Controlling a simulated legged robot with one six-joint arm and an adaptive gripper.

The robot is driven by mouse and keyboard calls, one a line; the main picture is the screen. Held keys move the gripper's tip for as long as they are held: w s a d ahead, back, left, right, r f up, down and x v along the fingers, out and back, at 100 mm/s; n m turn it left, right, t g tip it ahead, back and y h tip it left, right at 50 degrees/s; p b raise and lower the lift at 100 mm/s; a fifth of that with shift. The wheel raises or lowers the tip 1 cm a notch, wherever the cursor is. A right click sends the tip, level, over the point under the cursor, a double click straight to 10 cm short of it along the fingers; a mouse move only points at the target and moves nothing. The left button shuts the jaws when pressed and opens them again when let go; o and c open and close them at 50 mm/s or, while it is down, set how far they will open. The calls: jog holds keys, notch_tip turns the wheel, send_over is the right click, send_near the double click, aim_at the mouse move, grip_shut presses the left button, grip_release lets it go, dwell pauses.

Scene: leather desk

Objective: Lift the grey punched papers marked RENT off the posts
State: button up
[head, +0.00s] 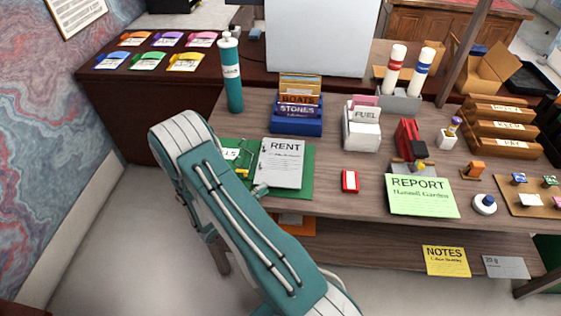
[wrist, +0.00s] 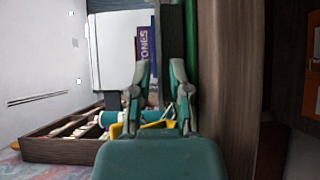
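The grey papers marked RENT (head: 282,163) lie flat on a green board (head: 307,172) on the desk, left of centre in the head view. The posts cannot be made out. In the wrist view, my gripper (wrist: 163,68) has its two fingers apart, with a gap between the tips and nothing visibly held. The green board shows there edge-on (wrist: 192,35), with a dark grey strip beside it that may be the papers. In the head view my arm hides most of the gripper; a small teal part shows at the papers' lower left edge.
A teal bottle (head: 231,75) stands behind the board at the left. A blue STONES holder (head: 298,122) stands behind the papers, and a white FUEL box (head: 361,133) to their right. A small red and white block (head: 350,181) lies right of the board. Bare desk surrounds it.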

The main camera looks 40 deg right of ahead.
aim_at(271, 183)
jog(key=shift+d, duration=2)
grip_shut()
jog(key=shift+a, duration=0.1)
